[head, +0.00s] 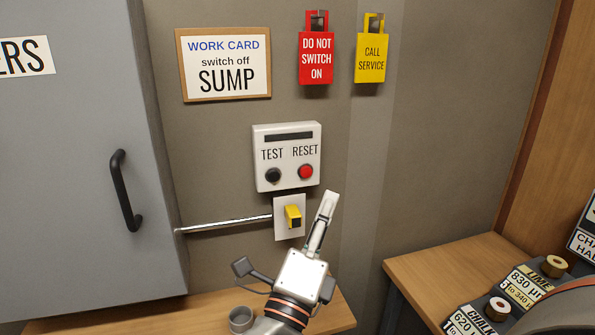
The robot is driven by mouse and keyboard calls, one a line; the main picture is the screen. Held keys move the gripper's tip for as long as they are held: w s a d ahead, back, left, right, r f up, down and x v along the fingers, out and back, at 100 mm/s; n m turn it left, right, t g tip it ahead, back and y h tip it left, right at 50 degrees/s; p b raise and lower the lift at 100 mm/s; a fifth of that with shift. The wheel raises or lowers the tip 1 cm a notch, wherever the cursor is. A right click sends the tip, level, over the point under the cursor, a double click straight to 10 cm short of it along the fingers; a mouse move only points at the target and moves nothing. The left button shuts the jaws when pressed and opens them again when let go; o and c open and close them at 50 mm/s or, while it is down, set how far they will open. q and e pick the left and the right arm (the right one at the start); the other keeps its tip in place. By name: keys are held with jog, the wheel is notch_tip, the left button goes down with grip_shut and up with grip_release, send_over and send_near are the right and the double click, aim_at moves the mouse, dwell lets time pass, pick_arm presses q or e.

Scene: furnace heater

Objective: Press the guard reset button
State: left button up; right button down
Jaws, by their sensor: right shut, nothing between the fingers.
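A white wall box (287,157) carries a dark display strip, a black button (273,176) labelled TEST and a red button (306,172) labelled RESET. My right gripper (331,196) is shut and empty. Its fingertips point up and show just below and to the right of the red button in the head view. I cannot tell how far they are from the wall. Below the box is a white plate with a yellow switch (293,216). My left gripper is not in view.
A grey cabinet (90,190) with a black handle (126,190) stands at left. A work card (225,64), red tag (316,57) and yellow tag (370,58) hang above. A wooden shelf (180,315) lies below; another bench (440,264) with labelled blocks is at right.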

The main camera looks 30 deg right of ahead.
aim_at(306, 172)
jog(key=shift+w+f, duration=0.1)
jog(key=shift+w, duration=0.05)
dwell(0.3)
jog(key=w, duration=0.3)
jog(key=w+d, duration=0.1)
jog(key=w, duration=0.1)
jog(key=w+d+b, duration=0.1)
jog(key=w, duration=0.2)
jog(key=shift+w, duration=0.3)
dwell(1.3)
jog(key=shift+w, duration=0.35)
jog(key=shift+d, duration=0.1)
